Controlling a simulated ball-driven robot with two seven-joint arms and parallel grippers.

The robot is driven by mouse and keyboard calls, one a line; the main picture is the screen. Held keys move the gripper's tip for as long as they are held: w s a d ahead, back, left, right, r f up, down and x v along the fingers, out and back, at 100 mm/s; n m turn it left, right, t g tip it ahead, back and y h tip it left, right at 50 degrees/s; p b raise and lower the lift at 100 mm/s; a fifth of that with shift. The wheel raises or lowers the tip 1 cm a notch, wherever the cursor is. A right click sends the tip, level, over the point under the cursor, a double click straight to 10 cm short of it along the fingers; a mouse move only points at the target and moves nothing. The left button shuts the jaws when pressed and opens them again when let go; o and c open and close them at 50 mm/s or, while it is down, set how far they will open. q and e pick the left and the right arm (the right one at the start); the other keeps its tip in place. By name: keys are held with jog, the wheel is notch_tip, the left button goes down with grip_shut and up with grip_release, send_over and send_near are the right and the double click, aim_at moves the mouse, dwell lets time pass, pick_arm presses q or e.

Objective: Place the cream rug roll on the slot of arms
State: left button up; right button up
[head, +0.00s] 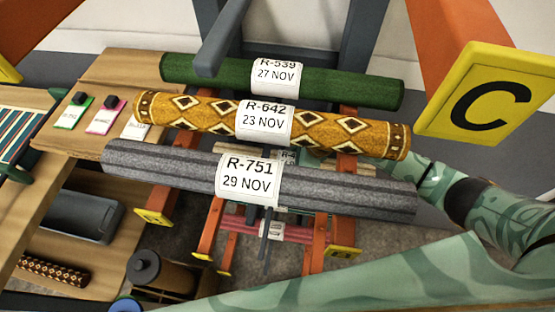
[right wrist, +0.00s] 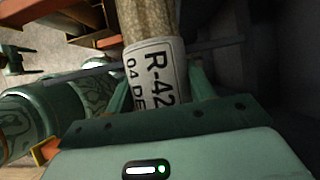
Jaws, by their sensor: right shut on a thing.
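The cream rug roll (right wrist: 150,22) shows in the right wrist view as a mottled tan roll with a white label reading R-42. My right gripper (right wrist: 155,98) is shut on it around the label end. In the head view my right arm reaches in from the right under the patterned roll. There the gripper (head: 312,160) and a sliver of the cream roll's label (head: 288,157) show between the patterned and grey rolls; most is hidden. Orange rack arms (head: 320,240) with yellow end plates stand below. My left gripper is not in view.
A green roll (head: 190,70), a gold patterned roll (head: 190,108) and a grey roll (head: 150,162) lie across the rack above. A pink roll (head: 265,229) lies lower. A yellow C sign (head: 440,105) hangs at right. A wooden bench (head: 95,150) stands at left.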

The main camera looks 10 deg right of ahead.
aim_at(328, 163)
jog(key=a, duration=0.1)
jog(key=w+a+b, duration=0.1)
jog(key=a, duration=0.1)
jog(key=shift+w+a, duration=0.2)
jog(key=shift+a, duration=0.05)
jog(key=shift+w+a+f+b, duration=0.15)
jog(key=shift+a+f+b, duration=0.05)
jog(key=shift+f+b, duration=0.25)
jog(key=shift+d+r, duration=0.1)
jog(key=shift+r, duration=0.1)
jog(key=o, duration=1.5)
jog(key=shift+c, duration=0.2)
jog(key=s+d, duration=0.1)
jog(key=d, duration=0.3)
jog(key=s+d+p, duration=0.1)
jog(key=s+d, duration=0.1)
jog(key=d, duration=0.1)
jog(key=s+d+r, duration=0.1)
jog(key=s+d, duration=0.1)
jog(key=d, duration=0.2)
jog(key=shift+d+p, duration=0.3)
